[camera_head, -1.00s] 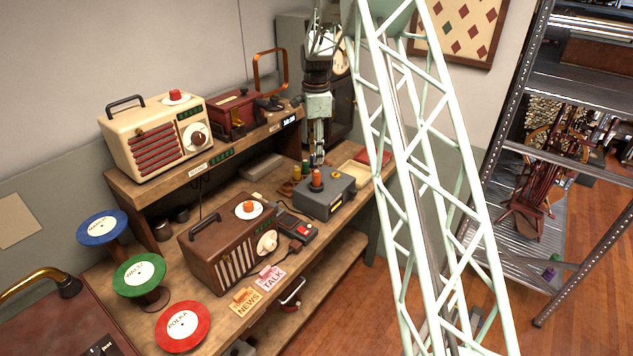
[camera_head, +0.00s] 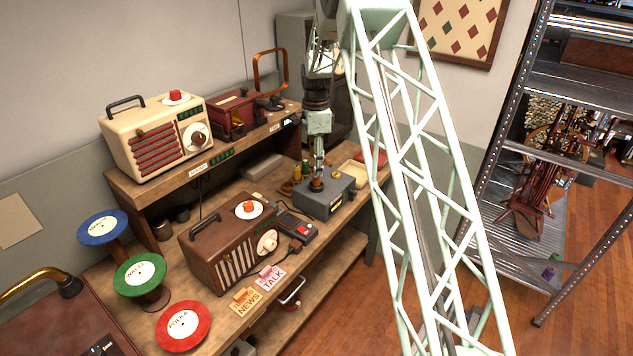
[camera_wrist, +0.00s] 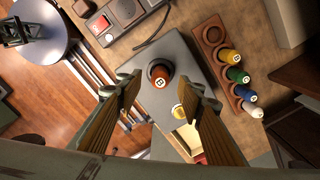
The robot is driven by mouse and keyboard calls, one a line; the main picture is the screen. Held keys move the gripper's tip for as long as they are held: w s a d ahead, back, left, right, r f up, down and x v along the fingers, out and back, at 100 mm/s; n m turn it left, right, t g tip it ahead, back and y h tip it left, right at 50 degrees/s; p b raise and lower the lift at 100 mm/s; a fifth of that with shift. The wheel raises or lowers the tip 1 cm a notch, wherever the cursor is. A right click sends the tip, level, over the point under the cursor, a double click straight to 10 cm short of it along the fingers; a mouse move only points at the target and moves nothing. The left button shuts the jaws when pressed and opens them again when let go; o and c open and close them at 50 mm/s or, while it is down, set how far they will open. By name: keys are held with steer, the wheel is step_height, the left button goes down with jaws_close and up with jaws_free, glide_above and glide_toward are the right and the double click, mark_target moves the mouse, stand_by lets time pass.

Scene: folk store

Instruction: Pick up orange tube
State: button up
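The orange tube (camera_wrist: 160,77) stands upright on top of a grey box (camera_wrist: 173,48). In the head view only a small part of the tube (camera_head: 317,184) shows below my gripper, on the grey box (camera_head: 325,201). My gripper (camera_wrist: 160,88) is open, with its two wooden-looking fingers apart to the left and right of the tube in the wrist view. In the head view my gripper (camera_head: 318,170) points down over the tube. I cannot tell whether the fingertips reach down beside it.
A rack (camera_wrist: 221,58) with yellow, green, blue and white tubes and an empty hole stands beside the box. A device with a red button (camera_head: 301,230) and a brown radio (camera_head: 220,255) are on the bench. The upper shelf (camera_head: 160,185) is behind.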

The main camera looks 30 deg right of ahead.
mark_target(317, 180)
steer(key=shift+d+f+p, duration=0.1)
steer(key=shift+f+p, duration=0.25)
steer(key=shift+f, duration=2.15)
steer(key=shift+c, duration=0.9)
steer(key=c, duration=0.6)
